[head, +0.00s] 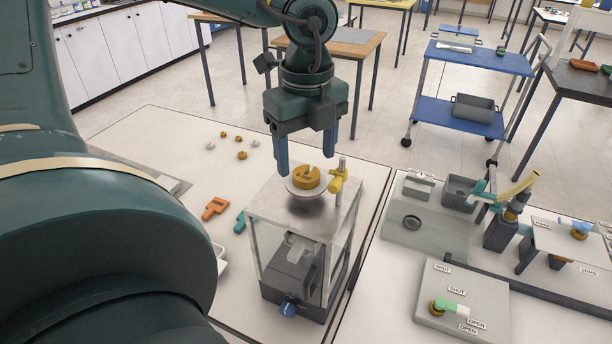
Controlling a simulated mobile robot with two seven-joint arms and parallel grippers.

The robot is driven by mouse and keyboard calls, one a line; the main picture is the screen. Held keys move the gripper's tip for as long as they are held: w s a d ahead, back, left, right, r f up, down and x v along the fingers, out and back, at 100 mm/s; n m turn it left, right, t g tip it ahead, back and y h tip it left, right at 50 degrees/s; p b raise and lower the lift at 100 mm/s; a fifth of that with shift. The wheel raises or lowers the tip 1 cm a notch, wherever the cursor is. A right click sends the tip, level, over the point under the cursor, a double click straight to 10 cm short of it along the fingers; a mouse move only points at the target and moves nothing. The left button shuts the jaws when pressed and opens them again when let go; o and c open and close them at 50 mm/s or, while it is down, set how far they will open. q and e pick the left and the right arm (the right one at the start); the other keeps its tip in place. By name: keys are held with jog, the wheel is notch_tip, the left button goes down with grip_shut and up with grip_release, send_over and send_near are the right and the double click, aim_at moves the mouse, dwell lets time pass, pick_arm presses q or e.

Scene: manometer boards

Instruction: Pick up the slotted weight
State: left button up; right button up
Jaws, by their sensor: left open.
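The slotted weight (307,178) is a brass-yellow disc with a slot cut into its edge. It lies on a pale round plate (292,188) above the top of a clear-sided stand (258,208). My left gripper (316,165) points down over the stand, its two blue fingers apart. The left finger is beside the weight's left side; the right finger is farther off, behind and to the right of the weight. I cannot tell whether either finger touches it. My right gripper is not in view.
A yellow fitting on a metal post (338,181) stands right beside the weight. Small brass pieces (241,155), an orange piece (214,208) and a teal piece (240,223) lie left on the table. A valve board (462,305) and other apparatus stand at the right.

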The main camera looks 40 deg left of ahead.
aim_at(307, 166)
pick_arm(q)
notch_tip(307, 166, down, 3)
jog(key=shift+f+b, duration=0.1)
jog(key=shift+b, duration=0.25)
jog(key=shift+c, duration=0.4)
jog(key=c, duration=1.1)
